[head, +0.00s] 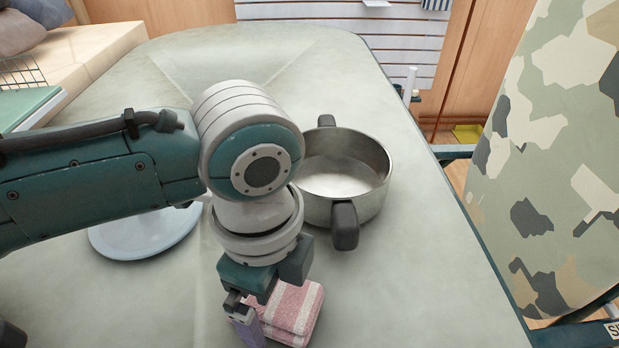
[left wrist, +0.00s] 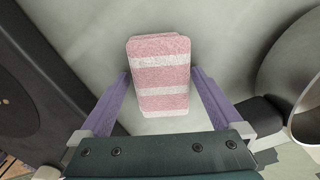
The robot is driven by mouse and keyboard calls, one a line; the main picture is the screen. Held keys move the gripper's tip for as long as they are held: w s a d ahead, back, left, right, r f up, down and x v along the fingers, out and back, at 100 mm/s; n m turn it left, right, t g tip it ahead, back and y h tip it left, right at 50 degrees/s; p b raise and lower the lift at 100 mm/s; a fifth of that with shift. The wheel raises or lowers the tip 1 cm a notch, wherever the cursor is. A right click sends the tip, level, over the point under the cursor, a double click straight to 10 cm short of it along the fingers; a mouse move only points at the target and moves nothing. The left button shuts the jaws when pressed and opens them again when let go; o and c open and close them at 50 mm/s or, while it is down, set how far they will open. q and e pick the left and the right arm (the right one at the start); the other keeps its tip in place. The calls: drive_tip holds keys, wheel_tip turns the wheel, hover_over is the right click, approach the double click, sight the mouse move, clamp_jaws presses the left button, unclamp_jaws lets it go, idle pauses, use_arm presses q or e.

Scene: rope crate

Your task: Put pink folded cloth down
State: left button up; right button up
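The pink folded cloth (head: 292,312), with pale stripes, lies on the grey-green table (head: 420,270) near the front. In the left wrist view the cloth (left wrist: 158,75) sits between the fingertips of my left gripper (left wrist: 159,74), with a purple finger on each side. The fingers are spread wide, and thin gaps seem to show beside the cloth. In the head view my left gripper (head: 246,325) points down at the cloth, and its near finger covers the cloth's left side. My right gripper is not in view.
A metal pot (head: 368,200) with dark handles stands just behind and right of the cloth. A pale blue round dish (head: 140,240) is partly behind my left arm. The table's right side is clear. A camouflage-patterned surface (head: 550,150) stands beyond the right edge.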

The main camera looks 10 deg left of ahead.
sight(274, 295)
use_arm(q)
wheel_tip(274, 295, up, 11)
drive_tip(key=p, duration=0.4)
drive_tip(key=s+d+n+t+h, duration=0.2)
drive_tip(key=s+d+n+h, duration=0.15)
drive_tip(key=s+n, duration=0.3)
drive_tip(key=s+a+n+y, duration=0.1)
drive_tip(key=s+a+n, duration=0.1)
drive_tip(key=a+n, duration=0.3)
drive_tip(key=s+a+n+t+y, duration=0.1)
drive_tip(key=s+a+n+y, duration=0.1)
drive_tip(key=a+n, duration=0.4)
drive_tip(key=shift+s+a+r+t, duration=0.2)
drive_tip(key=shift+s+a+t, duration=0.1)
drive_tip(key=shift+s+a, duration=0.6)
